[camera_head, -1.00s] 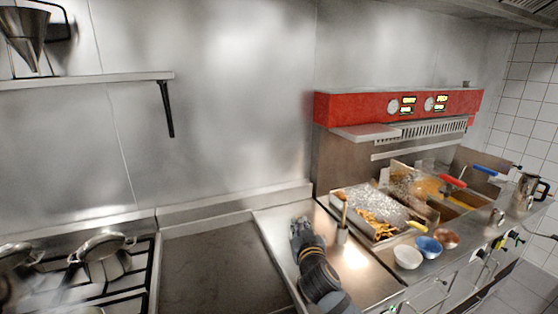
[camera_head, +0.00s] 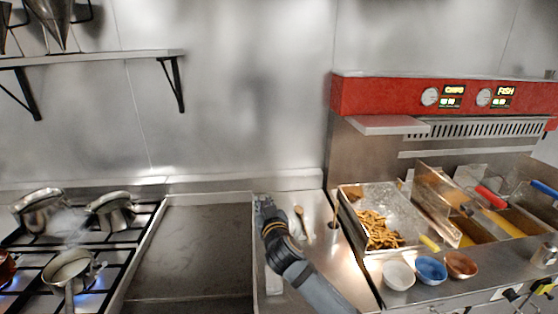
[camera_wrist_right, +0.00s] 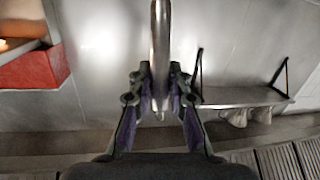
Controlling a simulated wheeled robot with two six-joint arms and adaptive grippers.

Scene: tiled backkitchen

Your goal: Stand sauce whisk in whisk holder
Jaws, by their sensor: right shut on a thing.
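My right gripper (camera_head: 264,205) reaches over the steel counter left of the fryer. In the wrist view my right gripper (camera_wrist_right: 160,85) is shut on a shiny metal rod, which I take to be the sauce whisk (camera_wrist_right: 160,40). The rod runs up between the fingers and out of the top of the picture; its wires do not show. In the head view the whisk cannot be made out at the gripper. A small upright cylinder (camera_head: 333,236), likely the whisk holder, stands right of my gripper with a thin brown stick in it. My left gripper is not in view.
A wooden spoon (camera_head: 300,222) lies between my gripper and the cylinder. A tray of fries (camera_head: 350,195) and white (camera_head: 398,276), blue (camera_head: 431,270) and copper (camera_head: 461,265) bowls are at the right. Pans (camera_head: 70,268) stand on the stove at the left. A dark flat surface (camera_head: 205,250) is clear.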

